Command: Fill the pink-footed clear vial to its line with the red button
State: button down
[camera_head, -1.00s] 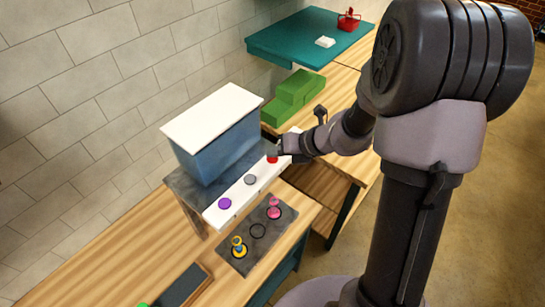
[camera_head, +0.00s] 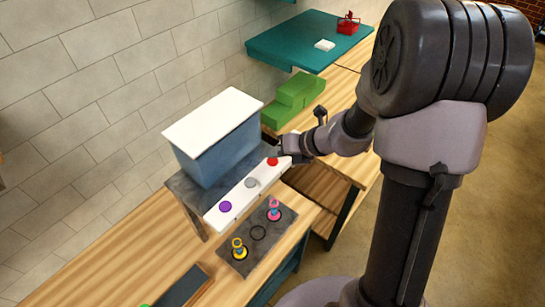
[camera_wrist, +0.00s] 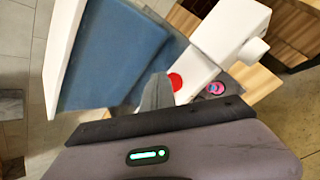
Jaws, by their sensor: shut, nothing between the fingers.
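The white button bar (camera_head: 236,197) carries a purple button (camera_head: 225,207), a grey button (camera_head: 251,183) and the red button (camera_head: 272,161). My gripper (camera_head: 284,152) is shut and empty, beside the red button at the bar's far end. In the wrist view its grey tip (camera_wrist: 156,92) appears left of the red button (camera_wrist: 175,81); I cannot tell whether they touch. The pink-footed vial (camera_head: 274,209) stands upright at the far end of the dark mat (camera_head: 237,266). It also shows in the wrist view (camera_wrist: 214,88). Its liquid level is too small to read.
A blue tank (camera_head: 222,151) with a white lid (camera_head: 213,119) stands behind the buttons. A yellow-footed vial (camera_head: 238,250) is at the mat's near end, with an empty ring (camera_head: 258,232) between the vials. Green blocks (camera_head: 295,95) and a teal table (camera_head: 290,38) lie beyond.

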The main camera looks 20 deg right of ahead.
aim_at(276, 162)
jog(key=shift+r, duration=0.15)
notch_tip(276, 162, up, 5)
jog(key=p, duration=0.4)
jog(key=shift+r+p, duration=0.1)
jog(key=shift+p, duration=0.3)
dwell(2.5)
